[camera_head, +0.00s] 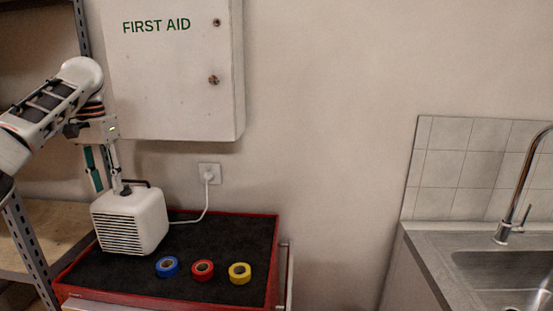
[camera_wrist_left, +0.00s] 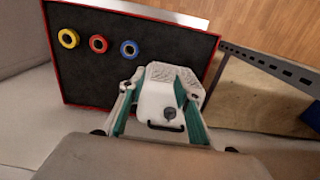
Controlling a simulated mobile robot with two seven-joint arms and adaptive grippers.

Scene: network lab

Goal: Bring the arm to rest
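My left arm comes in from the left in the head view. Its gripper (camera_head: 108,188) points down over the top of a white fan heater (camera_head: 132,222) with a grilled front and a dark handle (camera_head: 138,184). The two fingers stand apart, with nothing seen held between them. In the left wrist view the teal-sided fingers of the gripper (camera_wrist_left: 158,92) are spread wide, with the heater (camera_wrist_left: 155,102), its knob and its handle showing between and below them. I cannot tell whether a fingertip touches the heater. My right gripper is not in view.
The heater stands on a red-rimmed black-topped cabinet (camera_head: 228,285), its cord running to a wall socket (camera_head: 209,173). Blue (camera_head: 167,267), red (camera_head: 202,271) and yellow (camera_head: 239,273) tape rolls lie there. A first aid cabinet (camera_head: 170,80) hangs close by; shelving (camera_head: 28,245) stands left, a sink (camera_head: 510,270) right.

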